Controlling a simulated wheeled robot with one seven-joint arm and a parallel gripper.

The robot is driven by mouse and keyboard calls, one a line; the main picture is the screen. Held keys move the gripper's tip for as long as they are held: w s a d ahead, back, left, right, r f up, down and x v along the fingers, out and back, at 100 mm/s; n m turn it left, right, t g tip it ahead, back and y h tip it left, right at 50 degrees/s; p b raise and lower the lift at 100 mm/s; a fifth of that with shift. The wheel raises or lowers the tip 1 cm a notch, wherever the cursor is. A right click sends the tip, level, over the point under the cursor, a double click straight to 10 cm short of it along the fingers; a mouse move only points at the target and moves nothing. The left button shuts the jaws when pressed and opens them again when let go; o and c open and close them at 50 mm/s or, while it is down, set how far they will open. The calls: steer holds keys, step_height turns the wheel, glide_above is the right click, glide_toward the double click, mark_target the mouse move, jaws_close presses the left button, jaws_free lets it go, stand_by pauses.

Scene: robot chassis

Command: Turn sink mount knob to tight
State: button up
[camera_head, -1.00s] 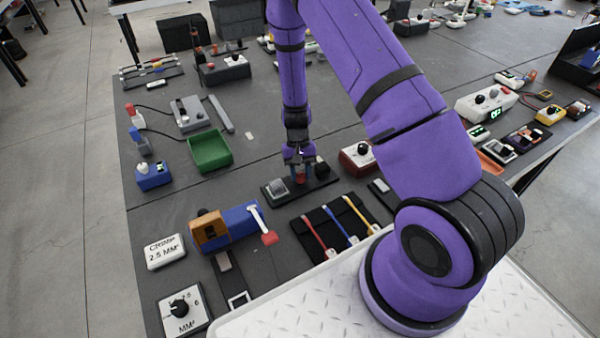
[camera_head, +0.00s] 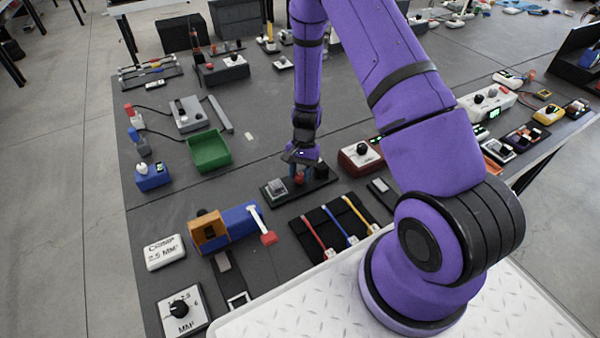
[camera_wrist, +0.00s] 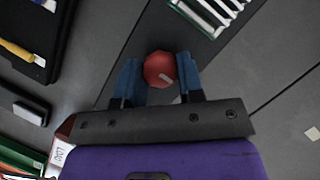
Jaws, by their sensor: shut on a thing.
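The sink mount is a dark base plate (camera_head: 315,185) with a finned grey heat sink (camera_head: 277,188) on its left end. A red knob (camera_head: 299,179) stands on the plate to the right of the heat sink. In the wrist view the round red knob (camera_wrist: 158,69) shows a pale pointer mark toward its lower right. My gripper (camera_head: 299,173) is over the plate, pointing down. In the wrist view its blue fingers (camera_wrist: 160,78) are on both sides of the knob, shut on it. The heat sink (camera_wrist: 212,12) also shows at the top there.
A red box with a black knob (camera_head: 361,156) stands right of the plate. A green tray (camera_head: 209,151) and a blue-orange device (camera_head: 226,227) are to the left. Bare table lies behind the mount.

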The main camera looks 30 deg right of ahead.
steer(key=o, duration=0.9)
steer(key=v, duration=1)
steer(key=shift+w+r, duration=0.1)
steer(key=shift+r, duration=0.3)
